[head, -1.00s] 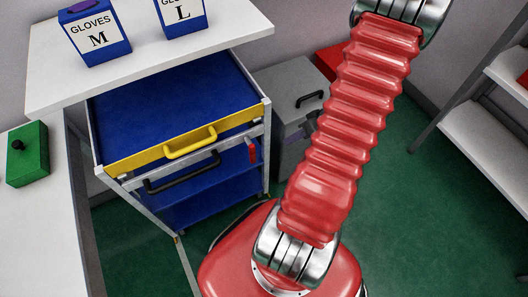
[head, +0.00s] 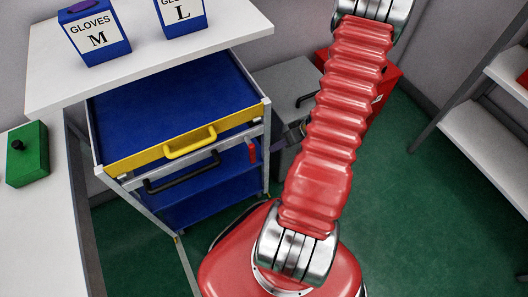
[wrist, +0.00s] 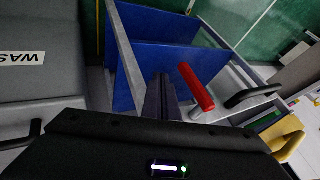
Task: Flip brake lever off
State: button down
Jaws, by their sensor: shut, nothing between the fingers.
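The red brake lever (head: 252,152) is on the right side of the blue-shelved cart (head: 200,139), just below the metal top rail. In the wrist view the lever (wrist: 197,87) lies slanted near the middle, beside the cart's metal frame. My gripper (wrist: 163,80) is shut and empty, its dark fingers pointing toward the blue shelves. The fingers are just left of the lever in that view, with a small gap showing; I cannot tell the depth between them. In the head view, my arm hides most of the gripper.
The grey waste bin (head: 290,85) stands right of the cart, and it fills the left of the wrist view (wrist: 40,75). A red box (head: 385,80) is behind my arm. The cart's black handle (head: 182,172) sticks out in front. Green floor is open at the right.

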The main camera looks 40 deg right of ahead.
aim_at(249, 149)
jog(key=shift+w+a+f, duration=0.25)
jog(key=shift+w+a, duration=0.1)
jog(key=shift+a, duration=0.4)
jog(key=shift+w+a+f, duration=0.3)
jog(key=shift+w+a, duration=0.1)
jog(key=shift+a, duration=0.4)
jog(key=shift+w+a+f, duration=0.25)
jog(key=shift+w+a, duration=0.1)
jog(key=shift+a, duration=0.4)
